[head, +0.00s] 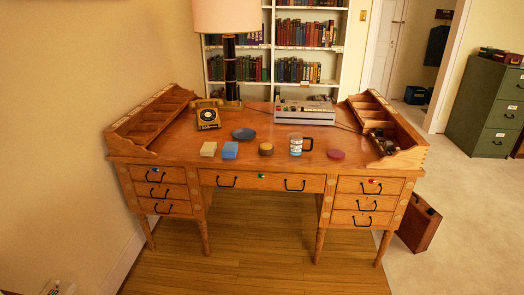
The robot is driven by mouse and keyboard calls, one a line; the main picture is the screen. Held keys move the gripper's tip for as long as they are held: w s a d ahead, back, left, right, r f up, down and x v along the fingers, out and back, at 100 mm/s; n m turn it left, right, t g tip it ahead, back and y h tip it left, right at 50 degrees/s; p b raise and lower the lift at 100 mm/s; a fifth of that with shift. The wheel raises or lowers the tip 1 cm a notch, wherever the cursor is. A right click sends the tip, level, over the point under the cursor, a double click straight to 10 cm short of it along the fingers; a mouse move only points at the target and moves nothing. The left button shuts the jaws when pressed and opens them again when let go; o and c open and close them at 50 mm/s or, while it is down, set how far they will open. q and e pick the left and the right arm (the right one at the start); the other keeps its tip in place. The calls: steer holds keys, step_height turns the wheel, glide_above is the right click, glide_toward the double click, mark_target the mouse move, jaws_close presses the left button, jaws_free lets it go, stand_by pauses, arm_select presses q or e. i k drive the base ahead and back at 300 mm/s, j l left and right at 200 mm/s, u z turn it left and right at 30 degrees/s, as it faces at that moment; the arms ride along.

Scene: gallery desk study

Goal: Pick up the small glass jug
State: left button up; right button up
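A small jug-like vessel (296,145) stands upright near the front edge of the wooden desk, right of its middle. It looks like clear glass, with a white and blue band on its body and a dark handle on its right side. Its contents are too small to make out. Neither of my grippers shows in the head view.
Behind are a blue dish (244,133), telephone (208,117) and grey machine (305,113). Floor in front is clear.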

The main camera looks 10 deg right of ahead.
mark_target(296, 139)
steer(key=z, duration=0.3)
steer(key=i+z, duration=0.2)
steer(key=z, duration=0.15)
steer(key=i+j+z, duration=0.15)
steer(key=z, duration=0.2)
steer(key=i+j+z, duration=0.15)
steer(key=i+z, duration=0.2)
steer(key=k, duration=0.05)
